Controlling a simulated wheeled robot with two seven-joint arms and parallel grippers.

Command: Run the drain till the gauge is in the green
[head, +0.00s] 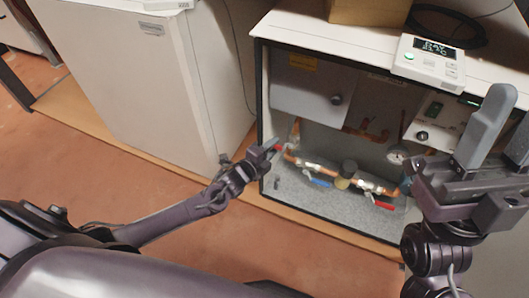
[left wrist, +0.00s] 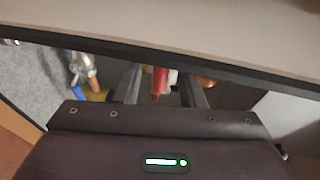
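The gauge (head: 397,157) is a small round dial at the right of the open cabinet; its needle and colours are too small to read. Copper pipes carry a blue lever (head: 317,181) and a red lever (head: 380,203). My right gripper (head: 502,135) is raised, open and empty, in front of the cabinet's right side.
A white panel with a lit display (head: 430,60) sits on the cabinet top (head: 320,37), beside a cardboard box (head: 368,10) and a black cable coil. A large white unit (head: 140,75) stands to the left. The floor in front is clear.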

